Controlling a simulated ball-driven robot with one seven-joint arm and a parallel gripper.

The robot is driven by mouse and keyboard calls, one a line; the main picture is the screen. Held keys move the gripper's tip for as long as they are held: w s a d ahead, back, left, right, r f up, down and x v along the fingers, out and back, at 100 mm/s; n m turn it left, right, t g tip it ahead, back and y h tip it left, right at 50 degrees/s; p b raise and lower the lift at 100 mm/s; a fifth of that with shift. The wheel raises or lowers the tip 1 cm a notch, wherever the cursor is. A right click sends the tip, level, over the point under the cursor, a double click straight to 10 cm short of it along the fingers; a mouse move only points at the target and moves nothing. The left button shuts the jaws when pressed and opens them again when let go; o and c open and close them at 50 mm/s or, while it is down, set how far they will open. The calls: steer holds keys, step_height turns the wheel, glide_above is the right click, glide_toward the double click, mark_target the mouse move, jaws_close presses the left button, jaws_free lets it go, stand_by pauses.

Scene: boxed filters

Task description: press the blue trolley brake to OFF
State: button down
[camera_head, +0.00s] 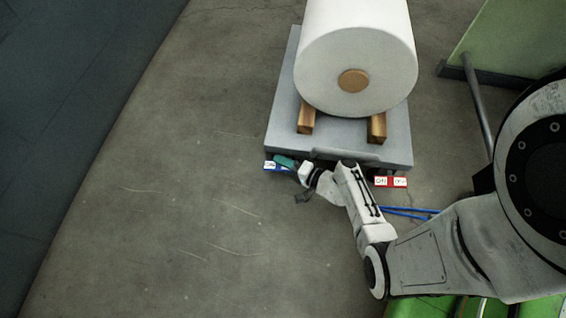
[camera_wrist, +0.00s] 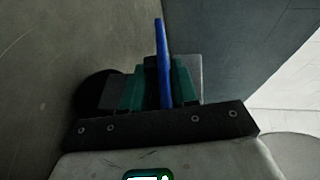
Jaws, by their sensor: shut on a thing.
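The blue trolley brake (camera_head: 285,169) sits low on the trolley's front edge, left of centre. A white label shows at its left end; its lettering is too small to read, and the right part is hidden behind my gripper. My gripper (camera_head: 284,161) with its teal fingers is at the brake. In the wrist view my gripper (camera_wrist: 158,85) has a thin blue strip, the blue trolley brake (camera_wrist: 163,50), standing between its fingers, shut on it. The brake's tilt cannot be told. The grey trolley (camera_head: 280,125) stands on the floor.
A large white roll (camera_head: 325,75) rests on wooden blocks (camera_head: 306,118) on the trolley. A red brake (camera_head: 391,182) with two white labels is at the front right. A green panel (camera_head: 520,45) stands at the upper right. Concrete floor at left is clear.

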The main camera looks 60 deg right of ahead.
steer(key=shift+s+f+m+t, duration=0.1)
steer(key=shift+f+m+t, duration=0.3)
steer(key=shift+t, duration=0.4)
steer(key=c, duration=1.8)
jaws_free()
steer(key=shift+s+d+f+t, duration=0.3)
steer(key=shift+s+f+t, duration=0.1)
steer(key=shift+f, duration=0.05)
steer(key=shift+w+a+r+m+t, duration=0.2)
steer(key=shift+r+m+t, duration=0.1)
steer(key=shift+m, duration=0.1)
jaws_close()
steer(key=shift+w+a+r, duration=0.15)
steer(key=shift+o, duration=2)
jaws_free()
steer(key=shift+a, duration=0.1)
steer(key=o, duration=0.3)
steer(key=shift+w+a, duration=0.2)
steer(key=shift+o, duration=0.7)
steer(key=shift+r, duration=0.1)
steer(key=shift+d, duration=0.15)
